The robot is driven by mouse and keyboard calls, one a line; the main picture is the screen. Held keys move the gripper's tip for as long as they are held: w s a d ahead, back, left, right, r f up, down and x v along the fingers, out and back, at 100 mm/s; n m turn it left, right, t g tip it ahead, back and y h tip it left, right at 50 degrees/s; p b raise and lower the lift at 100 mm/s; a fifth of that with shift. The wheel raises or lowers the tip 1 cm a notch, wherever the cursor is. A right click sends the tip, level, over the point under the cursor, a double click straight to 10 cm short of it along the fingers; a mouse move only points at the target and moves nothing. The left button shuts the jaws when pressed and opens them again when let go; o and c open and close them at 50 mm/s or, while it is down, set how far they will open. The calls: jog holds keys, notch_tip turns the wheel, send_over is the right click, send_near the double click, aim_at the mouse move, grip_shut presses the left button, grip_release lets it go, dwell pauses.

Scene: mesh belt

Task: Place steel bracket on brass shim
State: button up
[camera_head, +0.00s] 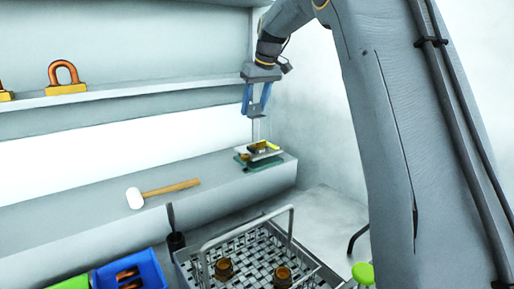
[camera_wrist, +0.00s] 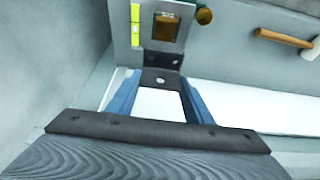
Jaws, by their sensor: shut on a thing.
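My gripper (camera_head: 256,112) is shut on the steel bracket (camera_wrist: 161,78), a grey angled piece with holes, held between the blue fingers. The wrist view shows the bracket at the fingertips (camera_wrist: 160,92). In the head view the bracket (camera_head: 257,128) hangs above the small stack at the right end of the lower ledge. A brownish-gold square, likely the brass shim (camera_wrist: 166,30), lies on a grey plate (camera_wrist: 185,42) beyond the bracket. It looks small in the head view (camera_head: 258,148).
A yellow level-like bar (camera_wrist: 135,25) lies beside the square, and a brown round piece (camera_wrist: 204,16) at the plate's edge. A green base (camera_head: 264,164) lies under the stack. A mallet (camera_head: 165,191) lies left on the ledge. A wire basket (camera_head: 240,246) stands below.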

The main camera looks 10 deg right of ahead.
aim_at(259, 117)
jog(key=shift+f+p, duration=1.3)
jog(key=shift+f, duration=3.65)
jog(key=shift+f, duration=0.1)
jog(key=o, duration=1.2)
jog(key=shift+r, duration=0.3)
jog(key=b+v, duration=0.2)
jog(key=v, duration=0.9)
jog(key=shift+s+r+b, duration=0.25)
jog(key=shift+s+b, duration=0.05)
jog(key=shift+b, duration=0.05)
